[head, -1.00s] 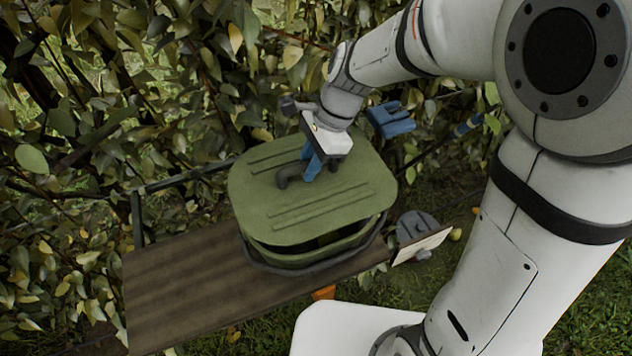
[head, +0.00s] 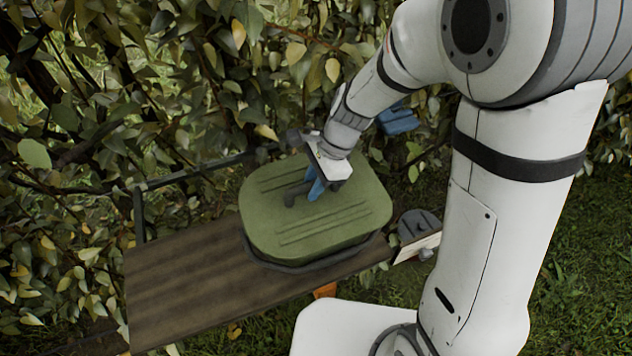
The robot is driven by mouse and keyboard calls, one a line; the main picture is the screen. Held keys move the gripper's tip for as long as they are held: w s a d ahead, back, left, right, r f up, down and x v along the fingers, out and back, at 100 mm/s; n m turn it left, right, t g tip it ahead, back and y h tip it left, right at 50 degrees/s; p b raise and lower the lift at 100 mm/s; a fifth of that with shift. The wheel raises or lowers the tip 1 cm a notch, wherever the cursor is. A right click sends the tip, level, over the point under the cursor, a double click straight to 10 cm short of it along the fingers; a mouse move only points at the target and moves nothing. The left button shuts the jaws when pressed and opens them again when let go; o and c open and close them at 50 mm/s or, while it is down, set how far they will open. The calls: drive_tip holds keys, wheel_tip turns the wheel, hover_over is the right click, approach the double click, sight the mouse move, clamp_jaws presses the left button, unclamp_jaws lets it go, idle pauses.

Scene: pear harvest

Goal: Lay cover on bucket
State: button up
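The green cover (head: 330,222) lies over the top of the bucket (head: 312,262) and hides its opening. Only a dark strip of the bucket's lower edge shows under the cover's front side. The cover looks close to level; whether it is fully seated on the rim cannot be told. The bucket stands on the right end of a brown wooden board. My gripper (head: 315,186) is at the dark handle (head: 295,193) in the middle of the cover, with its blue fingers around the handle. It appears shut on the handle.
The wooden board (head: 190,290) is bare to the left of the bucket. A grey device with a pale plate (head: 418,236) sits at the board's right end. Leafy branches (head: 100,120) crowd behind. A blue object (head: 398,120) hangs behind my arm.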

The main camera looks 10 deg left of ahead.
drive_tip(key=o, duration=0.4)
drive_tip(key=shift+r, duration=0.15)
drive_tip(key=v, duration=1.2)
drive_tip(key=s+d+r+n+t+h, duration=0.1)
drive_tip(key=s+d+n+t, duration=0.1)
drive_tip(key=d, duration=0.4)
drive_tip(key=s+d+r+n+t+h, duration=0.1)
drive_tip(key=s+d+n, duration=0.3)
drive_tip(key=d, duration=0.3)
drive_tip(key=s+d+r+n+t+h, duration=0.1)
drive_tip(key=s+d+r+n+t, duration=0.1)
drive_tip(key=s+d+n, duration=0.2)
drive_tip(key=shift+d+n+t+h, duration=0.35)
drive_tip(key=shift+d+n, duration=0.45)
drive_tip(key=shift+d, duration=0.45)
drive_tip(key=shift+s, duration=0.1)
